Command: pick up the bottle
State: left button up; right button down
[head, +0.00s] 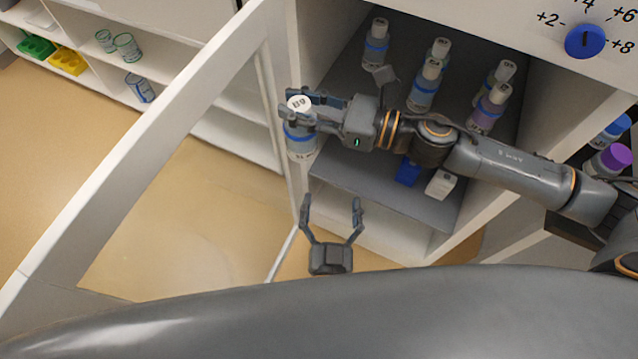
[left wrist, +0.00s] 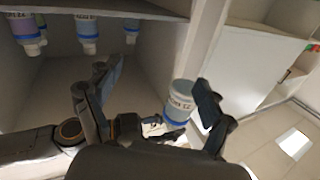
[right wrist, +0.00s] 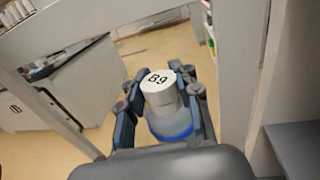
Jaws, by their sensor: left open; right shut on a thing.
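The bottle (head: 299,140) has a white cap marked B9 and a blue band. My right gripper (head: 293,108) is shut on it near the cap and holds it in front of the cabinet, clear of the shelf. In the right wrist view the bottle (right wrist: 161,95) sits between both fingers, cap toward the camera. It also shows in the left wrist view (left wrist: 179,103), partly behind a finger. My left gripper (head: 332,218) is open and empty, below the bottle in the head view and apart from it.
Several similar bottles (head: 425,88) stand on the grey cabinet shelf (head: 345,88). A blue item (head: 407,172) and a white item (head: 440,184) are near its front. An open white door frame (head: 160,125) borders the left side. A blue dial (head: 585,40) is at upper right.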

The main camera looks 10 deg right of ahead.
aim_at(306, 144)
pick_arm(q)
notch_tip(306, 144, up, 12)
jog(key=s+a+n+y, duration=0.2)
jog(key=a+n+y, duration=0.1)
jog(key=n+y, duration=0.2)
jog(key=w, duration=0.8)
jog(key=w+a, duration=0.1)
jog(key=w, duration=0.3)
jog(key=shift+a+r, duration=0.1)
jog(key=c, duration=1.3)
jog(key=shift+c, duration=0.8)
pick_arm(e)
jog(key=c, duration=0.8)
grip_release()
jog(key=shift+c, duration=0.2)
